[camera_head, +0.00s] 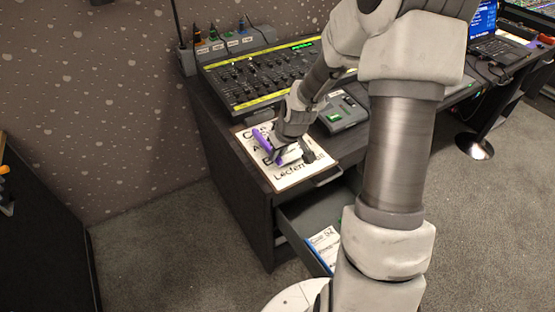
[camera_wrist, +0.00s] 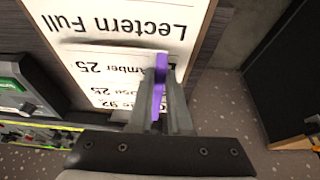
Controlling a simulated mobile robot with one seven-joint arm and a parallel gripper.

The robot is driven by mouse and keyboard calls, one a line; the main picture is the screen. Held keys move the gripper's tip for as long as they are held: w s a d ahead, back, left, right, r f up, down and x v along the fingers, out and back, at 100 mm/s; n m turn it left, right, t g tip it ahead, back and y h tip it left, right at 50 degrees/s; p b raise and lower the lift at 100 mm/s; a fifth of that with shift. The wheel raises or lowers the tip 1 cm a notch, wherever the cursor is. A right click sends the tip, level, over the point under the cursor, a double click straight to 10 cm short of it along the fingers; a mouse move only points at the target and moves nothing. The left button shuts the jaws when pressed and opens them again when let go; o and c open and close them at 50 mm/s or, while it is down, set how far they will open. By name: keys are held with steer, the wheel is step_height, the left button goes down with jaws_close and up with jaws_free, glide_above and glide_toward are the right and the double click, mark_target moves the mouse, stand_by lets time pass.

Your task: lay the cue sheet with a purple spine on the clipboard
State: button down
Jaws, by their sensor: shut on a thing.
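My gripper (camera_head: 277,157) is shut on the purple spine (camera_head: 261,141) of a cue sheet, over the clipboard at the desk's front corner. In the wrist view the purple spine (camera_wrist: 160,85) stands between the two fingers (camera_wrist: 160,100). The clipboard shows a brown rim (camera_wrist: 207,28) around white paper with large black print, including "Lectern Full" (camera_wrist: 120,18). My gripper hides part of the print. I cannot tell where the held sheet's white part ends, or whether it touches the clipboard.
A drawer (camera_head: 300,222) stands open below the desk, with blue and white papers (camera_head: 324,243) inside. A grey device with a green screen (camera_head: 340,115) is beside the clipboard. A fader console (camera_head: 255,80) lies behind. A laptop (camera_head: 490,35) is far right.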

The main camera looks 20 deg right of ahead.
steer(key=shift+f, duration=0.95)
steer(key=shift+f, duration=0.1)
steer(key=c, duration=0.9)
jaws_free()
steer(key=shift+o, duration=0.2)
steer(key=shift+r, duration=0.45)
steer(key=p+v, duration=0.4)
steer(key=v, duration=0.7)
steer(key=shift+r, duration=0.2)
steer(key=shift+s+d, duration=0.1)
steer(key=shift+s, duration=0.05)
